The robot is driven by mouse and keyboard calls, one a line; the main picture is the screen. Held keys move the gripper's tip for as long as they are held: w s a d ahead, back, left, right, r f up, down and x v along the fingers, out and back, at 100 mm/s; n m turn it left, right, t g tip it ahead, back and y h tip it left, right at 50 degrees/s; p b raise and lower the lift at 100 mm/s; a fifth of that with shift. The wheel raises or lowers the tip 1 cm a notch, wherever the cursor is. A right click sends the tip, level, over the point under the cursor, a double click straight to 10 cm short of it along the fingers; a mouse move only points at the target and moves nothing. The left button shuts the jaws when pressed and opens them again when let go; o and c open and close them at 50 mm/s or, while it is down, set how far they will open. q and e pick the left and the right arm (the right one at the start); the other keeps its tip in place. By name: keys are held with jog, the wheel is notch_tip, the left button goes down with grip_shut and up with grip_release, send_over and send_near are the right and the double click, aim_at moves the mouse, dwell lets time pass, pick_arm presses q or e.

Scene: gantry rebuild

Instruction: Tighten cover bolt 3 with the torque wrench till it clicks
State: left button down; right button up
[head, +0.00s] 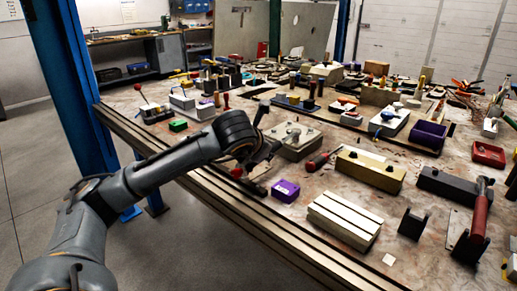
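A grey square housing with a cover plate (293,145) lies on the bench near its front edge, with fittings on top. The single cover bolts are too small to tell apart. My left gripper (257,163) is low at the housing's left side, above the bench edge. Its fingers are dark and partly hidden by the wrist, so I cannot tell if they hold anything. A small red end (236,172) shows beside them. A red-handled tool (480,212) leans on a dark support at the right. Another red-handled tool (318,161) lies right of the housing. I cannot tell which is the torque wrench. My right gripper is out of view.
A purple box (286,191), a white grooved block (345,220) and a brass-coloured block (370,170) stand near the housing. A black bracket (413,223) and a dark grey block (448,185) are further right. Blue posts (73,85) rise at left. Many tools crowd the back.

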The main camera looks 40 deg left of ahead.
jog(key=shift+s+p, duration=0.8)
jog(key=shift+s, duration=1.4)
pick_arm(q)
jog(key=shift+w+d+n+g+y, duration=0.35)
jog(key=shift+d+n+y, duration=0.35)
jog(key=shift+d, duration=0.55)
jog(key=shift+w+d+n+g+y, duration=0.3)
jog(key=shift+d+n+g+y, duration=0.2)
jog(key=shift+d+n, duration=0.55)
jog(key=shift+w+d+n+g+y, duration=0.35)
jog(key=shift+d+n+y, duration=0.25)
jog(key=shift+d, duration=0.8)
jog(key=shift+s+a, duration=0.2)
jog(key=shift+a, duration=0.15)
jog(key=shift+s+a+m+t+h+b, duration=0.3)
jog(key=shift+a+m+t+h+b, duration=0.15)
jog(key=shift+a+m+b, duration=0.4)
jog(key=shift+s+a+m+t+h+b, duration=0.25)
jog(key=shift+a+m+t+h+b, duration=0.15)
jog(key=shift+a+b, duration=0.25)
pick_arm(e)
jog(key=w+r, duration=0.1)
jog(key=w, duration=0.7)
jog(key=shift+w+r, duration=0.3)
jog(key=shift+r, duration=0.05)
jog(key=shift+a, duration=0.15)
pick_arm(q)
jog(key=shift+a, duration=0.2)
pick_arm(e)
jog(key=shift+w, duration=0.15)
